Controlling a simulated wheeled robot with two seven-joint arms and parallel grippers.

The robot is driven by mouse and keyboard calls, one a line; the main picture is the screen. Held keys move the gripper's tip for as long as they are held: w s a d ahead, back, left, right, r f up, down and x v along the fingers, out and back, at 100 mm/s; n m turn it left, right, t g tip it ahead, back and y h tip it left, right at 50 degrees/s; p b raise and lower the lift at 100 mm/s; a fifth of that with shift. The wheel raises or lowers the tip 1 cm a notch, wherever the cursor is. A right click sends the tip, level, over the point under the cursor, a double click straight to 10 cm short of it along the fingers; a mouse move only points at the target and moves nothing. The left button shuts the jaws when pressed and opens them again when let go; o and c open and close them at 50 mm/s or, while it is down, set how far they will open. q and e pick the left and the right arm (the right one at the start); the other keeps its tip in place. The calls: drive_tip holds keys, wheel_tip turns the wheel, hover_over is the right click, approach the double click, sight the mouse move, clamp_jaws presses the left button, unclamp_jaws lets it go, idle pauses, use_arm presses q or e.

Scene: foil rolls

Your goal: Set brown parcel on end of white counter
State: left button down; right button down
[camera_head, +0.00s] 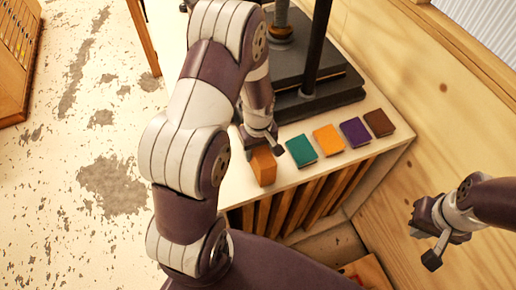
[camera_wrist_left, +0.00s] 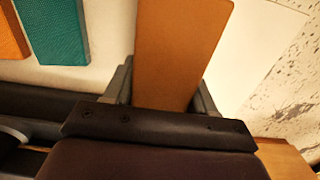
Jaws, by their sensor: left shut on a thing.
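The brown parcel (camera_head: 263,166) is an orange-brown block at the left front end of the white counter (camera_head: 285,180). My left gripper (camera_head: 260,143) is shut on it from above. In the left wrist view the parcel (camera_wrist_left: 180,50) stands between the two fingers (camera_wrist_left: 165,88). I cannot tell whether its underside touches the counter. My right gripper (camera_head: 428,232) is at the right, away from the counter, and its fingers look apart with nothing between them.
A row of flat blocks lies right of the parcel: teal (camera_head: 301,150), orange (camera_head: 328,140), purple (camera_head: 355,132) and dark brown (camera_head: 379,122). A dark press (camera_head: 310,95) stands behind them. A plywood wall (camera_head: 440,100) is at the right.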

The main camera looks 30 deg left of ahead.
use_arm(q)
drive_tip(key=shift+w, duration=0.1)
drive_tip(key=shift+f, duration=0.3)
drive_tip(key=shift+f+b, duration=0.3)
drive_tip(key=shift+b, duration=0.1)
drive_tip(key=shift+c, duration=1.4)
unclamp_jaws()
wheel_tip(320, 180, up, 13)
drive_tip(key=shift+f+b, duration=0.1)
drive_tip(key=shift+b, duration=0.5)
